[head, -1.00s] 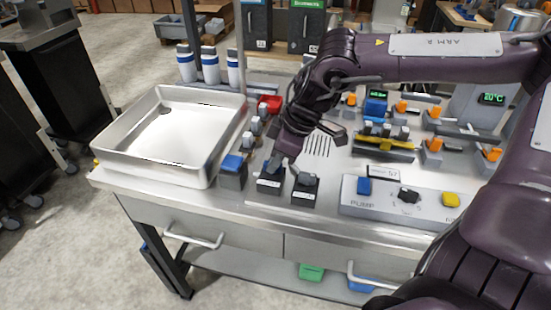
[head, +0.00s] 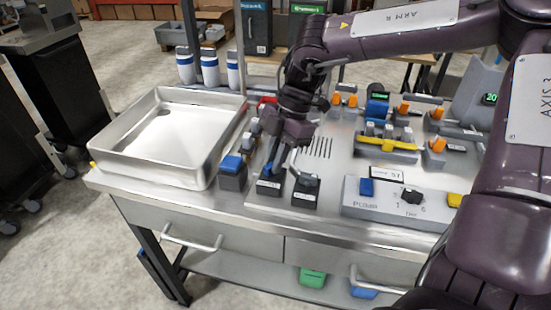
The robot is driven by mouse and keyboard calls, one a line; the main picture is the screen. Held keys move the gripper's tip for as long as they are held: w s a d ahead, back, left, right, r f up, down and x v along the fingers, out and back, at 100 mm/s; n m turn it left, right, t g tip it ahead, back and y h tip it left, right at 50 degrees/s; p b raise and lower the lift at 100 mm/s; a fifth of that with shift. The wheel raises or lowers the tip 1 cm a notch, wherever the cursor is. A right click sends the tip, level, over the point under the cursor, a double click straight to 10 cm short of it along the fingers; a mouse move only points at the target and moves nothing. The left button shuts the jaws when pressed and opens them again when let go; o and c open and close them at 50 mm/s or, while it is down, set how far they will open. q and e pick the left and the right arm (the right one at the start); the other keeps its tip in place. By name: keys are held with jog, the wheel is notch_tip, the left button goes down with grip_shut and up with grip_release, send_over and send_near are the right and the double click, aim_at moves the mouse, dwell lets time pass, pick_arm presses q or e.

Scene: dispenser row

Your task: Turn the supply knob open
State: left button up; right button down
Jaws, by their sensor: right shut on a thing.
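Two small dark valve blocks with white labels stand side by side near the bench's front edge; their print is too small to read. My right gripper (head: 275,160) reaches down from above to the left block (head: 269,187). It is shut on that block's blue knob (head: 268,170), which the fingers partly hide. The right block (head: 305,194) has a grey lever-like knob (head: 306,179), close beside my fingers. I cannot tell by label which knob is the supply one. My left gripper is out of view.
A steel tray (head: 106,150) fills the bench's left side, with a blue-topped block (head: 232,172) beside it. A pump panel (head: 385,208) with buttons lies to the right. Orange-knobbed fittings (head: 437,146) and a yellow-barred manifold (head: 388,142) stand behind.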

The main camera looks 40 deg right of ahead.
jog(key=n, duration=0.2)
jog(key=n+g, duration=0.1)
jog(key=shift+w+r+n+h, duration=0.1)
jog(key=shift+w+n+h, duration=0.05)
jog(key=shift+n+h, duration=0.2)
jog(key=shift+n+g+p, duration=0.8)
jog(key=shift+n+p, duration=0.4)
jog(key=shift+n, duration=0.55)
jog(key=shift+h, duration=0.25)
jog(key=c, duration=1.4)
grip_release()
jog(key=shift+c, duration=0.2)
jog(key=p+v, duration=0.2)
jog(key=v, duration=0.5)
jog(key=shift+w+r+p, duration=0.15)
jog(key=shift+r+p, duration=0.1)
jog(key=shift+p, duration=0.15)
